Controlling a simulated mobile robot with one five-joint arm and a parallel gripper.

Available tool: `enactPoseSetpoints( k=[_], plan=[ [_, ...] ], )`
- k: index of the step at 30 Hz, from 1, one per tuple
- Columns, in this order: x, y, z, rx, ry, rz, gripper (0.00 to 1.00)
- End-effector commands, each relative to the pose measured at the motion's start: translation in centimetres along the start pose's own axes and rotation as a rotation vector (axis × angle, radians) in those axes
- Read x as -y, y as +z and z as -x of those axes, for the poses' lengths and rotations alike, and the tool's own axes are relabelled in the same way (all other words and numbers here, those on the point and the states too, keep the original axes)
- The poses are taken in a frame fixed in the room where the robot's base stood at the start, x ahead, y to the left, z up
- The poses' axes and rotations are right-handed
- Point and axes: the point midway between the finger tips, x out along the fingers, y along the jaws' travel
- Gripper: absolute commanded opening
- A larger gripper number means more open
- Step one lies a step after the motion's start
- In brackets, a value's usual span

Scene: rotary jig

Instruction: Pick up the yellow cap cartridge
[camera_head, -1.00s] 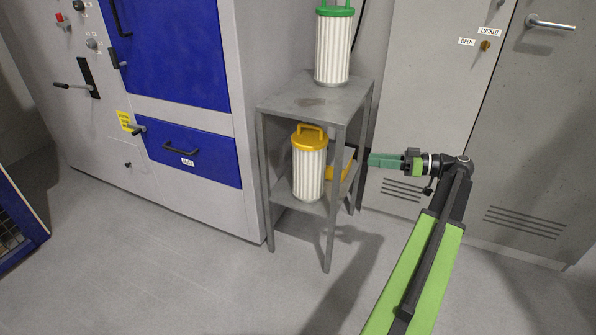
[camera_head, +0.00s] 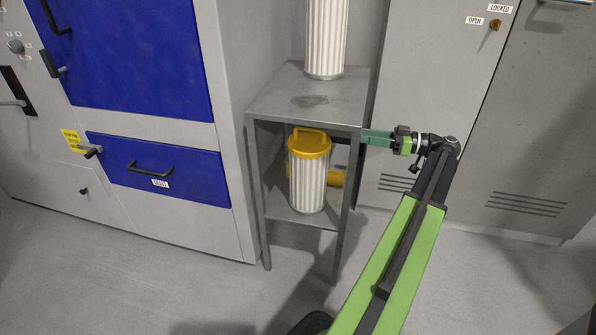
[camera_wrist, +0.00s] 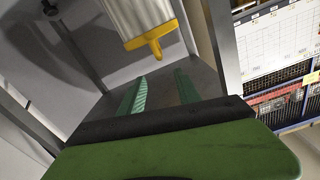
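The yellow cap cartridge (camera_head: 308,180) stands upright on the lower shelf of a grey metal stand (camera_head: 312,98). It has a white pleated body and a yellow cap with a handle. My gripper (camera_head: 368,138) is to the right of the stand, at about cap height, apart from the cartridge. In the wrist view, the two green fingers of my gripper (camera_wrist: 160,86) are spread with nothing between them. The cartridge (camera_wrist: 140,17) appears inverted there beyond the fingertips, its yellow handle (camera_wrist: 150,45) toward the gap. The top of its body is cut off by the frame.
Another white cartridge (camera_head: 325,38) stands on the stand's top shelf above. A yellow object (camera_head: 338,178) lies partly hidden behind the yellow cap cartridge. A cabinet with blue panels (camera_head: 150,60) is at left. Grey doors (camera_head: 440,75) are behind my arm. Front floor is mostly clear.

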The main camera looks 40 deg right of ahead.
Motion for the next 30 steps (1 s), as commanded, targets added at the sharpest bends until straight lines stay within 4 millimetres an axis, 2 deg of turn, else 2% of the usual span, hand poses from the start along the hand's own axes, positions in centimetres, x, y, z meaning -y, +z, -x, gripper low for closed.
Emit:
enactPoseSetpoints(
  k=[2,12,15,18,26,30],
  plan=[
    [0.1,0.0,-1.1,0.001,-0.007,0.0,0.4],
    [0.5,0.1,-10.1,0.004,-0.019,0.0,0.4],
    [0.5,0.1,-12.1,0.004,-0.02,0.0,0.4],
    [0.5,0.1,-13.2,0.004,-0.02,0.0,0.4],
    [0.4,0.3,-14.2,0.004,-0.019,0.0,0.4],
    [0.4,0.6,-16.3,0.005,-0.022,0.0,0.4]
  ],
)
